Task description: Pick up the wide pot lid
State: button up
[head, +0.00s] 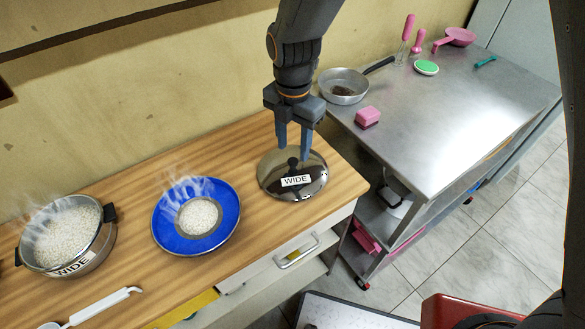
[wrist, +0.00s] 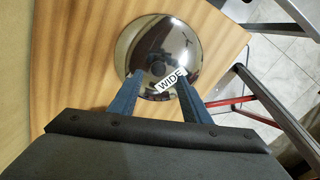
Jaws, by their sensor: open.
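The wide pot lid (head: 284,187) is a shiny domed metal lid with a dark knob on top and a white label reading WIDE. It lies on the wooden counter (head: 334,172) near its right end. It also shows in the wrist view (wrist: 140,52), at the top middle. My gripper (head: 294,152) is open above the lid, with its two fingers pointing down near the knob. In the wrist view, the fingers (wrist: 160,78) are spread apart, with the label and knob showing between and beyond them. Nothing is held. I cannot tell whether the fingertips touch the lid.
A blue plate (head: 225,218) with steaming rice stands left of the lid. A pot of rice (head: 75,262) labelled WIDE stands farther left, with a white ladle (head: 100,305) in front. A metal table (head: 440,120) at right holds a pan (head: 343,85) and a pink sponge (head: 367,116).

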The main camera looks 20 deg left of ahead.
aim_at(293, 160)
jog(key=shift+w+a+f+p, duration=0.15)
jog(key=shift+f+p, duration=0.85)
jog(key=shift+f, duration=1.45)
grip_shut()
